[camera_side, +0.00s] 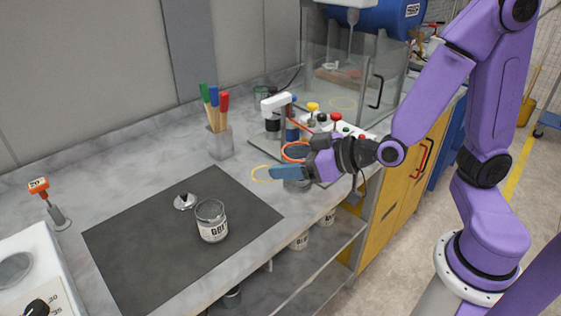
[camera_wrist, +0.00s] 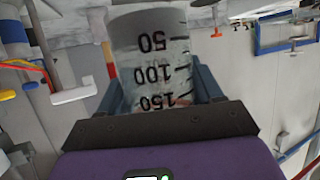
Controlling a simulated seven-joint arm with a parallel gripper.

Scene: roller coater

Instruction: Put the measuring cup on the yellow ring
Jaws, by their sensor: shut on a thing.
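The measuring cup (camera_wrist: 150,60) is a clear cylinder with black marks 50, 100 and 150, seen upside down in the wrist view. My gripper (camera_wrist: 157,82) is shut on it, with a blue finger on each side. In the side view my gripper (camera_side: 284,172) is low over the counter, and the cup there is mostly hidden by the fingers. A thin yellow ring (camera_side: 256,175) is on the counter just left of the fingertips; its right part is hidden. I cannot tell whether the cup touches the counter.
A labelled glass jar (camera_side: 211,222) and a small metal piece (camera_side: 185,201) stand on a dark mat (camera_side: 140,240). A pen holder (camera_side: 220,143) stands behind. A white-topped stand (camera_side: 277,103) and an orange-rimmed round thing (camera_side: 295,152) are close behind my gripper. Another yellow outline (camera_side: 343,103) shows farther back.

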